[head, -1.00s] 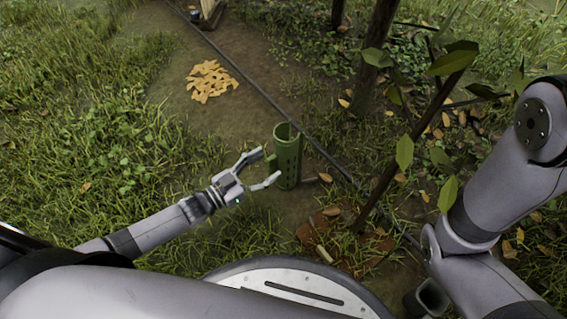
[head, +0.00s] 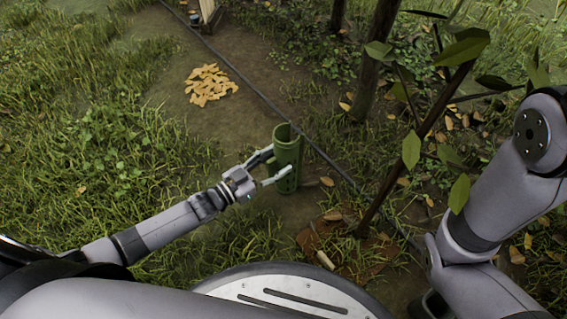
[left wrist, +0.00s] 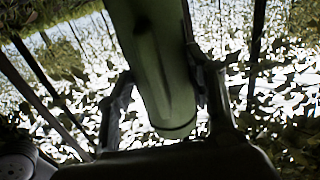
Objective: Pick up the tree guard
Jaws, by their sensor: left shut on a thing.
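The tree guard (head: 287,145) is an upright green tube with an open top and small holes in its side, in the middle of the head view. My left gripper (head: 276,168) is shut on it, one finger on each side. In the left wrist view the tree guard (left wrist: 158,65) fills the space between the fingers of my left gripper (left wrist: 165,105). Its base is near the soil in the head view; I cannot tell whether it touches the ground. My right arm shows at the right, but its gripper is out of view.
A thin sapling (head: 400,160) with leaves stands right of the guard in a patch of brown soil (head: 345,245). A dark hose (head: 240,82) runs diagonally behind the guard. A leaf pile (head: 210,84) lies farther back. Thicker trunks (head: 376,60) stand behind.

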